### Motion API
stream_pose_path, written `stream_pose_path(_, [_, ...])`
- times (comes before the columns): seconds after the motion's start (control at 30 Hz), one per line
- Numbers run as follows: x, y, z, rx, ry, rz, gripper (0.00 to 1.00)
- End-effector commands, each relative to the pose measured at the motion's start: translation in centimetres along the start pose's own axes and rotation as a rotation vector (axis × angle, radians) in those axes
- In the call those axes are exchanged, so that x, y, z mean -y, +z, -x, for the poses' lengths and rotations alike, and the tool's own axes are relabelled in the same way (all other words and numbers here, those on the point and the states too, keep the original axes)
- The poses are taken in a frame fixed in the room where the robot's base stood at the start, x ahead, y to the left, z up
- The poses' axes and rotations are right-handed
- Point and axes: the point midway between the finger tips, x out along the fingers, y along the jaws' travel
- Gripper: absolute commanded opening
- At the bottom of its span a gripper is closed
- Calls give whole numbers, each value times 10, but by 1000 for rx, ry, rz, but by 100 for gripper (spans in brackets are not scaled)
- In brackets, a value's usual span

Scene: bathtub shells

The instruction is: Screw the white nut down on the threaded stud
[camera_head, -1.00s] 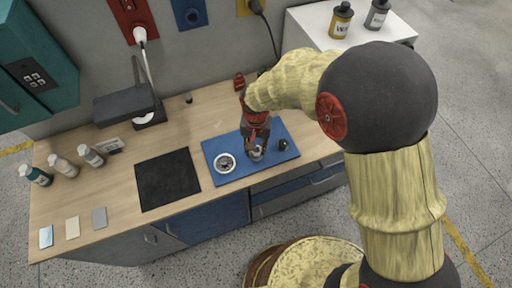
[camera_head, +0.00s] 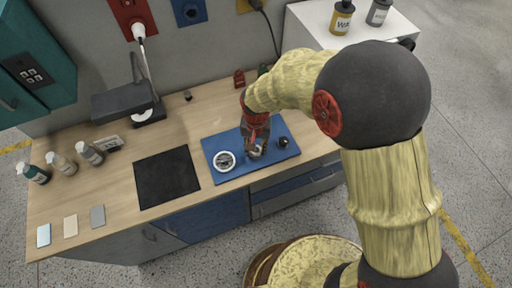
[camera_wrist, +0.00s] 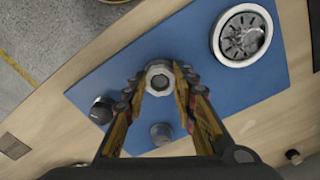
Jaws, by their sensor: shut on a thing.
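The white nut (camera_wrist: 160,76) is a pale ring with a notched outer edge, between my fingertips in the wrist view. My gripper (camera_wrist: 159,84) is shut on it from both sides, and in the head view my gripper (camera_head: 255,150) reaches down to the blue board (camera_head: 222,145). A grey round shape, perhaps the threaded stud's end, shows in the nut's opening. The threads and the nut's height cannot be made out. In the head view my fingers cover much of the nut.
On the board are a white-rimmed round dial (camera_wrist: 242,35), a black knob (camera_wrist: 102,108) and a small grey cylinder (camera_wrist: 161,133) below the nut in the wrist view.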

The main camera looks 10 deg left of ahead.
Motion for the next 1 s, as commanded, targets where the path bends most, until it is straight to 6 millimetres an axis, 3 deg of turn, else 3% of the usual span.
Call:
stream_pose_path(0.27, [0, 0, -7, 0, 0, 0, 10])
stream_pose_path(0.3, [0, 0, -7, 0, 0, 0, 28])
stream_pose_path(0.67, [0, 0, -6, 0, 0, 0, 48])
stream_pose_path(1.0, [0, 0, -4, -1, 0, 0, 48])
